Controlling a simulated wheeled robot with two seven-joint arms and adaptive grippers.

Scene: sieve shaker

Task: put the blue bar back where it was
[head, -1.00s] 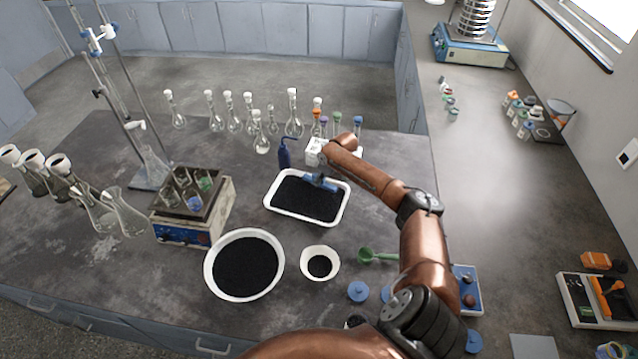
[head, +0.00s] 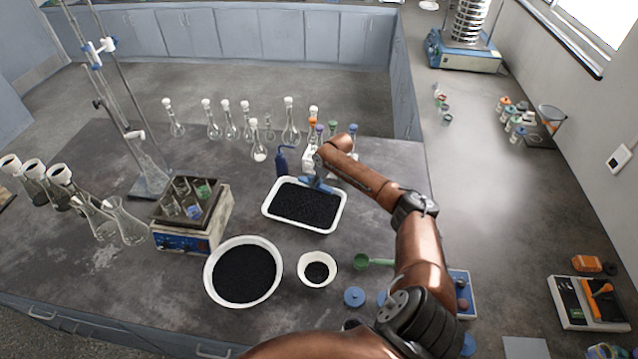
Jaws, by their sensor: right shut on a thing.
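A blue bar (head: 319,185) is at the far rim of a white tray (head: 271,211) of black grains, in the head view. My right gripper (head: 316,177) is shut on the bar from above. My wrist and forearm hide part of it, and I cannot tell whether the bar touches the rim or is just above it. My left gripper is not in view.
Several flasks and coloured-cap tubes are farther back. A large white bowl (head: 209,280), a small white bowl (head: 303,276) and a green scoop (head: 361,262) lie nearer.

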